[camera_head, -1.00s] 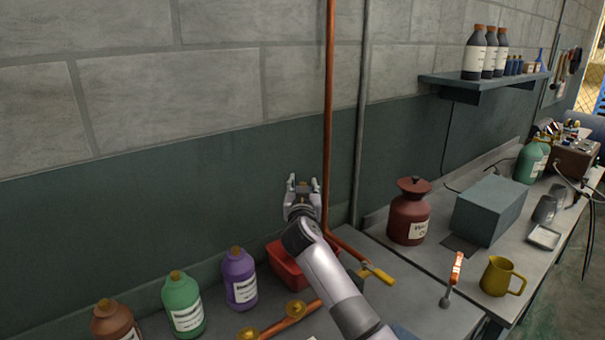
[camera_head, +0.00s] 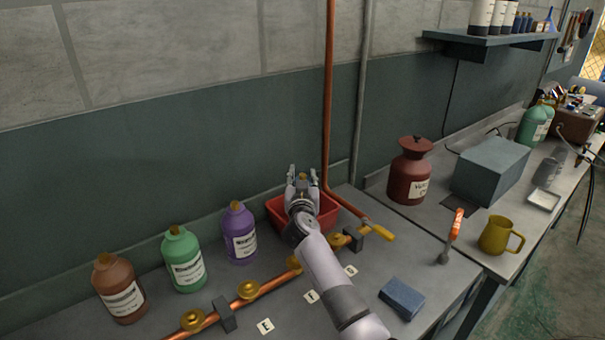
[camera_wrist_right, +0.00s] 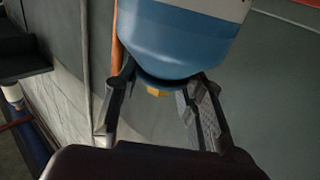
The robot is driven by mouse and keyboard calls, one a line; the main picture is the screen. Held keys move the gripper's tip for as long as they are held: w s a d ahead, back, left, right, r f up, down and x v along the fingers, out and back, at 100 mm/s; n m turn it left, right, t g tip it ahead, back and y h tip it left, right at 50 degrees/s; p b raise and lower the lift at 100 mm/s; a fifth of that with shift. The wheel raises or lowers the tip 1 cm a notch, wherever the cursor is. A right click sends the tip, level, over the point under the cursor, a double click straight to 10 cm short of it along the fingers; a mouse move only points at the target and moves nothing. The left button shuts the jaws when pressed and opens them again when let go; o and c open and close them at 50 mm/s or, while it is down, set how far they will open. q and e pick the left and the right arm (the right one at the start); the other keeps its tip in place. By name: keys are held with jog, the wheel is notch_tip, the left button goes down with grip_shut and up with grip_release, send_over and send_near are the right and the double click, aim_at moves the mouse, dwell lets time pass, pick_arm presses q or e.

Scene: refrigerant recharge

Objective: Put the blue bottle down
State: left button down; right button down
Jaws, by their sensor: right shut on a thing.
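The blue bottle (camera_wrist_right: 180,40) shows large in the right wrist view, with a pale upper part and a yellow cap (camera_wrist_right: 157,92) at its near end. My right gripper (camera_wrist_right: 160,85) is shut on it near the cap end, one finger on each side. In the head view my right gripper (camera_head: 303,182) is over the red bin (camera_head: 328,215) at the back of the bench. My left gripper is not in view.
Brown (camera_head: 119,290), green (camera_head: 184,262) and purple (camera_head: 238,235) bottles stand in a row left of the bin. A copper pipe (camera_head: 270,279) with valves runs in front. A vertical copper pipe (camera_head: 329,100) stands close by. A blue block (camera_head: 402,298) lies at front right.

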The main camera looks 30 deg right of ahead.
jog(key=shift+r, duration=0.3)
jog(key=c, duration=1.4)
grip_release()
jog(key=shift+f, duration=0.3)
jog(key=shift+c, duration=0.2)
jog(key=o, duration=0.4)
jog(key=shift+s, duration=0.1)
jog(key=shift+a, duration=0.1)
jog(key=v, duration=1.2)
jog(key=shift+p, duration=0.45)
